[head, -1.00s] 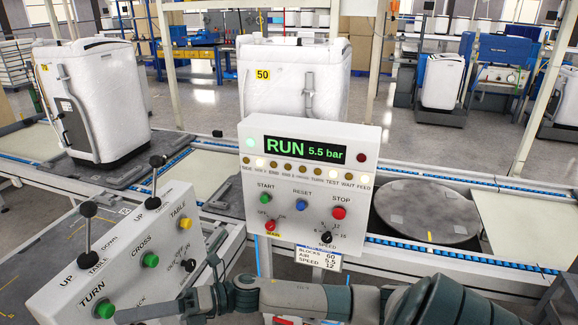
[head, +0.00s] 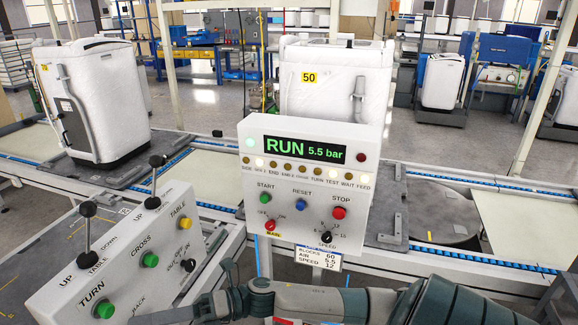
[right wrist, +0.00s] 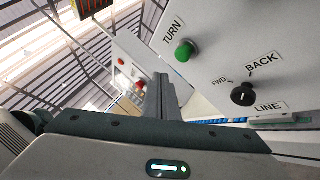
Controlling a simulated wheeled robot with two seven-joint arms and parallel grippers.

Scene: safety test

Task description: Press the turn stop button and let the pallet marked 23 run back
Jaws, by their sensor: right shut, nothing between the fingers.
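The green TURN button (head: 104,308) is on the sloped white control box (head: 60,290) at lower left. It also shows in the right wrist view (right wrist: 185,50). My right gripper (head: 138,319) is shut and empty, its tip just right of the TURN button and apart from it. Its fingers show in the right wrist view (right wrist: 163,92), left of and below the button. A white unit tagged 50 (head: 335,85) rides a dark pallet (head: 392,205) behind the panel. No mark 23 is readable. My left gripper is not in view.
The upright panel (head: 310,185) reads RUN 5.5 bar, with a red STOP button (head: 339,212). A BACK/FWD selector knob (right wrist: 242,94) sits below TURN. Two black levers (head: 88,210) rise from the box. A round turntable (head: 450,215) lies right, partly covered by the pallet.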

